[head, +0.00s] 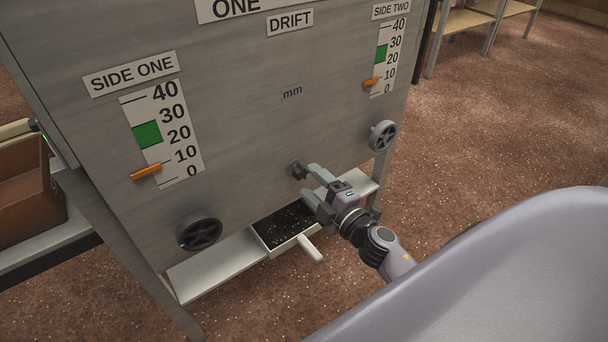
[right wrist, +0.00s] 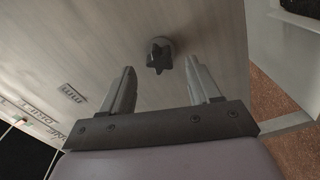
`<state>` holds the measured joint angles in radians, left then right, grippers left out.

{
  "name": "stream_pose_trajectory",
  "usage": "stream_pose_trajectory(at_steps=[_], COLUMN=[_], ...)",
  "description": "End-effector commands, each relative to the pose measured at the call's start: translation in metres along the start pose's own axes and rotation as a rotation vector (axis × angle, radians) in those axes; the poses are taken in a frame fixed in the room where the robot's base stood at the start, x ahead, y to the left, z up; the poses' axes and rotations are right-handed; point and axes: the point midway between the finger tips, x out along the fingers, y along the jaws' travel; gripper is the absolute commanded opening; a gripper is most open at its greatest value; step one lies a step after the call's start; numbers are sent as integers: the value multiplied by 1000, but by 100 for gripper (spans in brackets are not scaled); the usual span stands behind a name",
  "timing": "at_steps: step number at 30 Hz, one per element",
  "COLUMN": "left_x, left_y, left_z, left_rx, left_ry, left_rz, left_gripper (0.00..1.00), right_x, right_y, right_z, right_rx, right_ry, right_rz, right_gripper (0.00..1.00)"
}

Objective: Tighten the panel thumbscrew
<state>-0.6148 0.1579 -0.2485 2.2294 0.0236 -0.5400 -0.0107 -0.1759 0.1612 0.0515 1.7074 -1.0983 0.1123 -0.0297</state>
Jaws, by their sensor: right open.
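The dark lobed thumbscrew (head: 297,169) sits on the lower front of the grey panel (head: 245,110). It also shows in the right wrist view (right wrist: 159,56), ahead of the fingertips and between their lines. My right gripper (head: 308,186) is open and empty, close in front of the thumbscrew. In the right wrist view my right gripper's two fingers (right wrist: 160,75) are spread wide, apart from the thumbscrew. My left gripper is out of view.
A black handwheel (head: 200,234) is at lower left and a grey handwheel (head: 382,135) at right. A tray of dark bits (head: 268,246) with a pale handle lies on the shelf (head: 215,268) below my right gripper. A brown bin (head: 28,185) stands at left.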

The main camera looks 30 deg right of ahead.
Motion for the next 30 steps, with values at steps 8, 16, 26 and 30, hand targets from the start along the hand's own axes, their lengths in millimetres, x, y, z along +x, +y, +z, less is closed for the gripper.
stream_pose_trajectory(at_steps=[8,16,26,30], left_x=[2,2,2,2], left_y=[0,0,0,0], left_z=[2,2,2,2], left_rx=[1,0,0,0], left_ry=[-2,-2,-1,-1], left_rz=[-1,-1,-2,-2], left_gripper=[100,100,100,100], right_x=[14,28,31,31], right_y=[-1,-1,-1,-1], right_z=[0,0,0,0], right_rx=[0,0,0,0], right_ry=[0,0,-1,-1], right_rz=[-1,0,-1,-1], right_gripper=[62,62,62,32])
